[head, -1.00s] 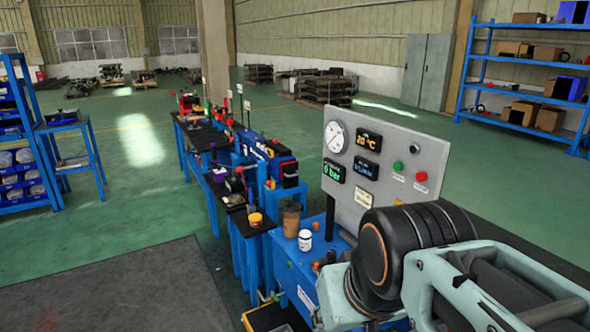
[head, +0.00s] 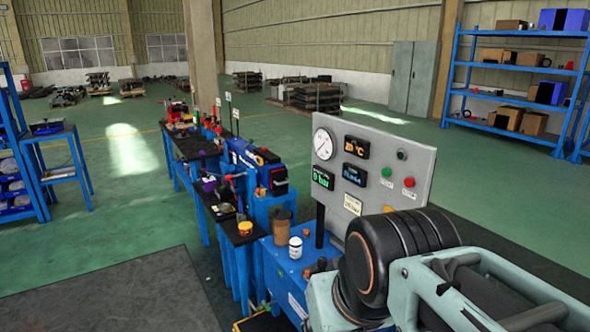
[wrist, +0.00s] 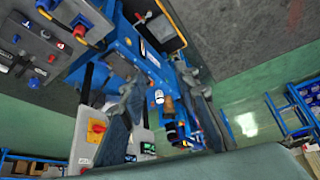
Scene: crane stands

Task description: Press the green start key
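The green start key (head: 387,172) is a small round green button on the lower right of a grey control panel (head: 415,165) in the head view. A red button (head: 409,182) sits to its right, and small white labels lie below both. My gripper is not in the head view; only my arm shows at the lower right, in front of the panel's lower part. In the wrist view my gripper's (wrist: 160,84) two fingers stand apart with nothing held between them. I cannot make out the green key in the wrist view.
The panel also carries a round gauge (head: 323,144) and lit displays. It stands over a blue bench with a white cup (head: 295,247) and a brown container (head: 282,228). More blue benches run back to the left. Open green floor lies left and behind.

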